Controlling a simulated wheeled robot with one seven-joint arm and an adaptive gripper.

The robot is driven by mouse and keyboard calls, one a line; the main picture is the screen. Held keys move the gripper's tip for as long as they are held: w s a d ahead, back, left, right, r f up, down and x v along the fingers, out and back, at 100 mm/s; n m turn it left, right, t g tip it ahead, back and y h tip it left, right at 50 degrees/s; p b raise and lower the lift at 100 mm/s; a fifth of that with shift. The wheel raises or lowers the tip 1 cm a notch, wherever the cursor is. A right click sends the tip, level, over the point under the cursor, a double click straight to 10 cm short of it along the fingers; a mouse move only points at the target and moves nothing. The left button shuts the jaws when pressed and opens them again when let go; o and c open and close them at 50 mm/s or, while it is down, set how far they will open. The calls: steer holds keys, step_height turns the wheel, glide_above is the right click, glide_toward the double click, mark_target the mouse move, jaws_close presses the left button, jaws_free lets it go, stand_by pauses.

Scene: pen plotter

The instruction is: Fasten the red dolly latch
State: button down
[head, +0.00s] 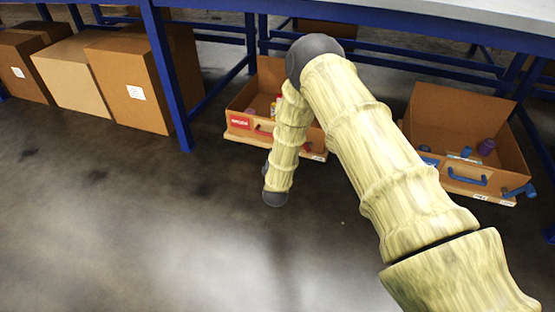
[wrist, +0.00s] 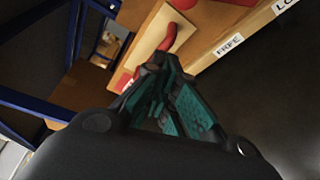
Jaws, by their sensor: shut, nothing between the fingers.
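My gripper (wrist: 158,72) shows in the wrist view with its teal-padded fingers drawn together and nothing held. Just beyond the fingertips is a curved red piece (wrist: 168,38) on a tan board; I cannot tell whether it is the latch lever or touches the fingers. A label reading FREE (wrist: 228,45) is on the wooden edge to the right, and a partly cut-off label (wrist: 285,5) is farther up. In the head view, the open left box (head: 238,135) has a red label and red parts on its front. My arm covers part of it and hides the gripper.
A second open box (head: 465,105) with a blue handle (head: 467,176) stands at the right. Closed cartons (head: 130,85) stand at the left. Blue table legs (head: 168,75) and a tabletop (head: 480,15) frame the space. The floor in front is clear.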

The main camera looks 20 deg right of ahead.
steer(key=w+d+b, duration=0.1)
steer(key=b, duration=0.1)
steer(key=w+d+b, duration=0.1)
steer(key=d, duration=0.1)
steer(key=w+d+b, duration=0.1)
steer(key=b, duration=0.1)
steer(key=shift+w+d+r+b, duration=0.2)
steer(key=shift+d+r+b, duration=0.15)
stand_by(0.5)
steer(key=shift+r+p, duration=0.1)
steer(key=shift+p, duration=0.2)
